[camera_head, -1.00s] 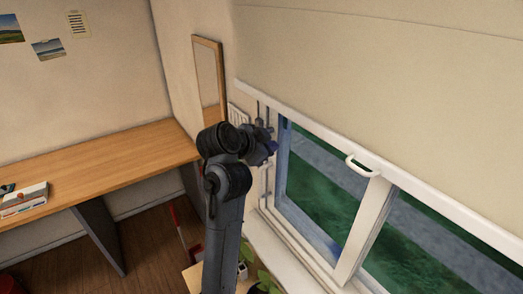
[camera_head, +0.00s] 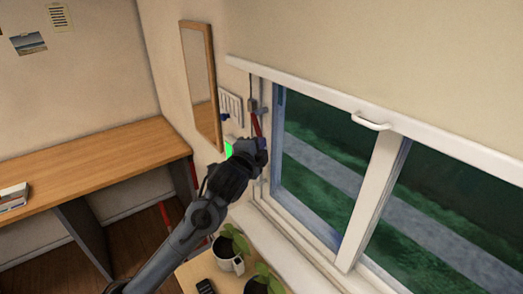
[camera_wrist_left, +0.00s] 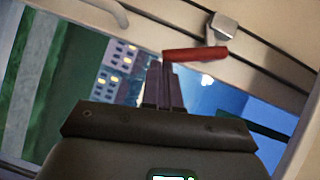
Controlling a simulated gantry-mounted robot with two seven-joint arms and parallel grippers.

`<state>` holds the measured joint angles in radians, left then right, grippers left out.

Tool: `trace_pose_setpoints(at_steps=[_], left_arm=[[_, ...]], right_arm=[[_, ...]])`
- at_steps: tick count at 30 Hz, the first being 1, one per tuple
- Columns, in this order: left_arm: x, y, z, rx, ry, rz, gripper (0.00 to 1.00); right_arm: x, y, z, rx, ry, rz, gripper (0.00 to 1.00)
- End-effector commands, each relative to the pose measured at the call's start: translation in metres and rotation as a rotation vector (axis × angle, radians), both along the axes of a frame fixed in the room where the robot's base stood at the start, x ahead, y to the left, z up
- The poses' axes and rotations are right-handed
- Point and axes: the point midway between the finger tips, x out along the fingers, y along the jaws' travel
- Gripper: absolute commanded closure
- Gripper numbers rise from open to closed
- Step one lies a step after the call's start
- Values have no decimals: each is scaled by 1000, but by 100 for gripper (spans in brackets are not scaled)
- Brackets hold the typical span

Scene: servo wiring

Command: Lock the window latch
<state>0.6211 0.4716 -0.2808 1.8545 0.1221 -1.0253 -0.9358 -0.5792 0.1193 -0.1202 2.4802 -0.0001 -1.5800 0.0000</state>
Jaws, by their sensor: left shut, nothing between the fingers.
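The window latch has a red handle (camera_head: 257,125) hanging from a grey mount (camera_head: 252,105) on the left side of the window frame. In the left wrist view the red handle (camera_wrist_left: 196,53) lies across the picture just beyond my fingertips, with its grey mount (camera_wrist_left: 222,28) behind it. My left gripper (camera_head: 263,145) is at the handle's lower end in the head view. In the left wrist view the left gripper's (camera_wrist_left: 165,66) fingers are together with nothing between them. Whether the fingertips touch the handle, I cannot tell. My right gripper is not in view.
The window frame (camera_head: 372,200) has a white pull handle (camera_head: 370,121) on its top rail. Potted plants (camera_head: 232,245) stand below the window. A wall mirror (camera_head: 200,85) and a wooden desk (camera_head: 90,165) are to the left.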

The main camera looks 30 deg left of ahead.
Motion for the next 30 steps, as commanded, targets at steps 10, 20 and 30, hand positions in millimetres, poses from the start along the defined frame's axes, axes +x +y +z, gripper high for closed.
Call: trace_pose_setpoints(at_steps=[10,20,30], left_arm=[[8,19,-16,187,-80,2,100],[12,29,-20,184,-78,2,100],[13,32,-21,183,-78,1,100]], right_arm=[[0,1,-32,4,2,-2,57],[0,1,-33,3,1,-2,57],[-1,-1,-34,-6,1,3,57]])
